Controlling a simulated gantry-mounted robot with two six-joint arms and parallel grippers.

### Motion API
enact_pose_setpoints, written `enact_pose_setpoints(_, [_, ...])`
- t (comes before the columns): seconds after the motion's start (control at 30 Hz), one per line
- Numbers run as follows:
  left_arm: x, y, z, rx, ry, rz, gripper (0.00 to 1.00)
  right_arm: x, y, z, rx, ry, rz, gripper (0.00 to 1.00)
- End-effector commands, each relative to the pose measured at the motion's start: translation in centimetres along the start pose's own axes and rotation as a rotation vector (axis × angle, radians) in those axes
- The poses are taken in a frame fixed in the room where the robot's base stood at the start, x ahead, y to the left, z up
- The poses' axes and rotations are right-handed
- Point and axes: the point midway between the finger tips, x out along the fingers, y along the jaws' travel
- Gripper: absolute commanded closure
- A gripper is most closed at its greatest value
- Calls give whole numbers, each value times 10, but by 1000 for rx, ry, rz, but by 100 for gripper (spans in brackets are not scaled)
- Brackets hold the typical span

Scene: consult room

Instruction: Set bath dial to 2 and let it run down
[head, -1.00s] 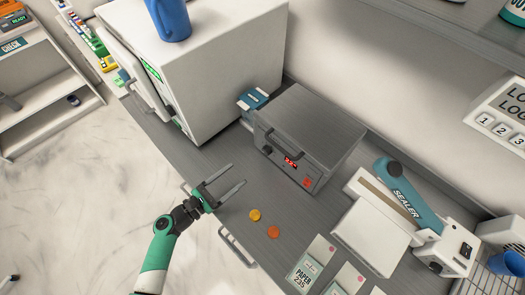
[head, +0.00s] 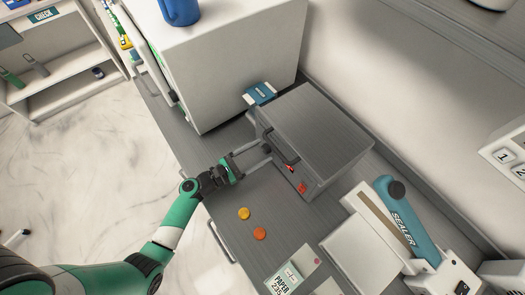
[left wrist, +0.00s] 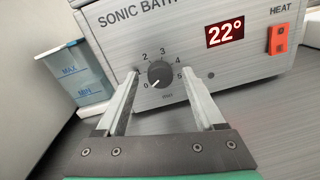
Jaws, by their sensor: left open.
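The sonic bath (head: 310,135) is a grey box with a lid and handle on the counter; its front also fills the left wrist view (left wrist: 200,25). Its black dial (left wrist: 160,74) has a scale from 0 to 5, and its white mark points to about 0. The red display (left wrist: 225,30) reads 22°. My left gripper (head: 267,151) is open at the bath's front. In the left wrist view its fingers (left wrist: 159,76) lie left and right of the dial, with gaps; contact cannot be seen. My right gripper is not in view.
An orange heat switch (left wrist: 279,40) sits right of the display. A blue container with MAX and MIN marks (left wrist: 75,72) stands left of the bath. A white cabinet (head: 225,60) is further left. Yellow (head: 244,213) and orange (head: 260,234) discs lie in front; a sealer (head: 375,240) stands right.

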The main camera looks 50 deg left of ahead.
Motion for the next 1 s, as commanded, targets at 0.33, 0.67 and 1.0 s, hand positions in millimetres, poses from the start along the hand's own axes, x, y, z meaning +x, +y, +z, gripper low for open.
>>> enact_pose_setpoints(0.33, [0,0,0,1,0,0,78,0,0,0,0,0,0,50])
enact_pose_setpoints(0.67, [0,0,0,3,0,-1,100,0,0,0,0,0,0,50])
enact_pose_setpoints(1.0, [0,-1,-1,101,5,-2,100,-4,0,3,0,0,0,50])
